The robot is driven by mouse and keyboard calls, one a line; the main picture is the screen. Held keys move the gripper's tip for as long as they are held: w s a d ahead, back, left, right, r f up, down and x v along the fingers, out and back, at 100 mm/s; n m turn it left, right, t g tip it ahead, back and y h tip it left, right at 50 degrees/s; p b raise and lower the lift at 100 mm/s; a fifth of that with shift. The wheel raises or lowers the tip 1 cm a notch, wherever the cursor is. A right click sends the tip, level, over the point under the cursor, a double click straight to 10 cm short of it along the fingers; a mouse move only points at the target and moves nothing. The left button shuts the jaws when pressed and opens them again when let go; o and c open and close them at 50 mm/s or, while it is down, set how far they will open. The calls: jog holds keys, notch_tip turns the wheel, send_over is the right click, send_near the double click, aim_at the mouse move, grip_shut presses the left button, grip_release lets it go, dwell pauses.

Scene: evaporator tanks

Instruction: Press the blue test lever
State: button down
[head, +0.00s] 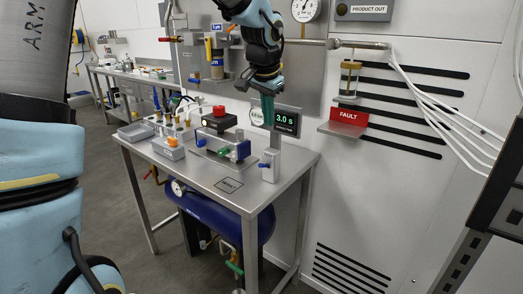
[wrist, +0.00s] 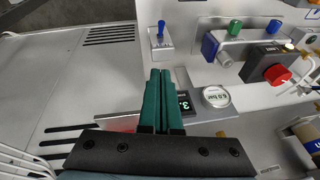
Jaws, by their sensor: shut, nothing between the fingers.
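The blue test lever (head: 264,165) sits on a small white box (head: 271,172) at the right front part of the steel table. In the wrist view the blue lever (wrist: 161,29) stands up from its white box at the top, beyond my fingertips. My gripper (head: 267,118) has green fingers, points down and is held above the table, higher than the lever box and apart from it. In the wrist view my gripper (wrist: 160,72) has its two fingers together with nothing between them.
A display reading 3.0 s (head: 287,121) stands close to my fingers, beside a round gauge (wrist: 216,97). A red button (head: 218,111) and blue and green valve handles (head: 223,152) are left of the lever. A red FAULT sign (head: 348,118) is at right. The front tabletop (head: 200,178) is mostly clear.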

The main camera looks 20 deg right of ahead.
jog(key=p, duration=0.2)
send_over(265, 164)
jog(key=s+d, duration=0.1)
notch_tip(265, 164, down, 9)
jog(key=shift+d+f, duration=0.1)
jog(key=f, duration=0.1)
jog(key=a+f, duration=0.1)
jog(key=shift+a+f+p, duration=0.25)
jog(key=shift+f+p, duration=0.1)
jog(key=shift+f, duration=0.05)
jog(key=shift+a+f, duration=0.2)
jog(key=shift+f, duration=0.25)
jog(key=shift+f+b, duration=0.2)
jog(key=shift+b, duration=0.45)
jog(key=shift+s+a+h+b, duration=0.1)
jog(key=shift+h+b, duration=0.2)
jog(key=shift+b, duration=0.05)
